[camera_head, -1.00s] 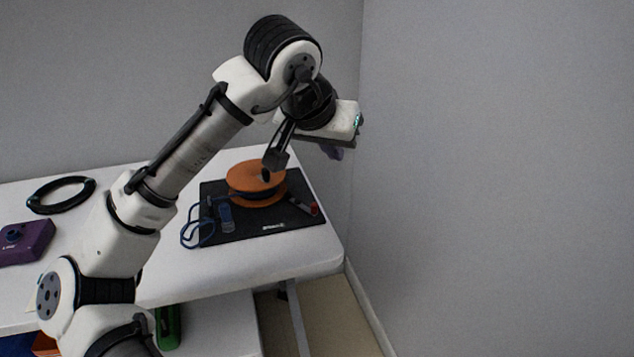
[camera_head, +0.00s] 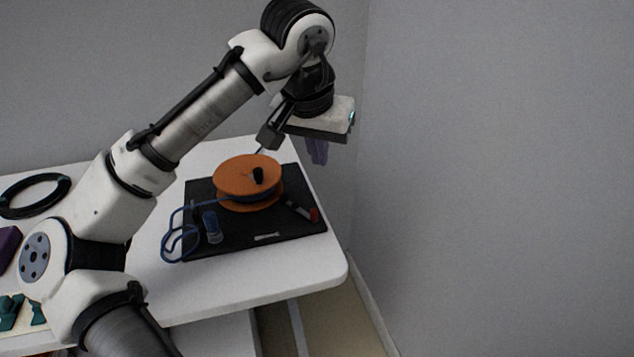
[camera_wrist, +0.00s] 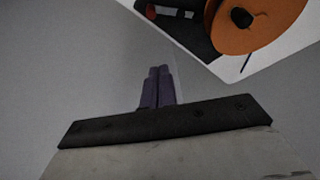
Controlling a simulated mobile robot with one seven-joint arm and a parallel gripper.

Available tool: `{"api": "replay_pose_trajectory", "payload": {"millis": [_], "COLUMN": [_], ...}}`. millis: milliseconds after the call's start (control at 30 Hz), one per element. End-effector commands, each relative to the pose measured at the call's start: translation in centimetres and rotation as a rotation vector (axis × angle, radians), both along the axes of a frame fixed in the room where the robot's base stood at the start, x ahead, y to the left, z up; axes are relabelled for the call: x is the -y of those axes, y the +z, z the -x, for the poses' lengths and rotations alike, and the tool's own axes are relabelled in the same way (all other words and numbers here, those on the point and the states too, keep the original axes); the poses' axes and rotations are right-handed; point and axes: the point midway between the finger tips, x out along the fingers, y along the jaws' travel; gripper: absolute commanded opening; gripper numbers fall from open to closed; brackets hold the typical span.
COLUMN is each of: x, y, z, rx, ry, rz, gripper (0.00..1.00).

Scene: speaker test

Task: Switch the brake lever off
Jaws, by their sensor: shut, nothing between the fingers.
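The orange reel (camera_head: 250,178) with a black knob lies on a black base mat (camera_head: 275,228) on the table; it also shows in the wrist view (camera_wrist: 262,25). A small lever with a red tip (camera_head: 303,211), seemingly the brake lever, sits at the mat's right side, beside the reel. My gripper (camera_head: 317,160) has purple fingers pointing down, above and behind the lever in the head view. In the wrist view its fingers (camera_wrist: 158,72) are together, with nothing between them.
Blue cable (camera_head: 178,240) with a blue connector lies at the mat's left. A black cable ring (camera_head: 36,210) and a purple box (camera_head: 8,245) are farther left on the white table (camera_head: 245,290). The grey wall (camera_head: 500,150) stands close on the right.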

Motion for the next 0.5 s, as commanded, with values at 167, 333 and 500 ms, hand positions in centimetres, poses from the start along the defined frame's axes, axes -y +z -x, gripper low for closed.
{"api": "replay_pose_trajectory", "payload": {"millis": [167,333,500], "x": [0.2,0.6,1.0], "y": [-2.5,-6.1,-9.4], "z": [-0.7,-1.8,-3.0], "rx": [-0.003,-0.003,-0.002], "ry": [0.001,0.000,-0.001], "rz": [0.000,-0.002,-0.001], "gripper": [0.00,0.00,0.00]}}
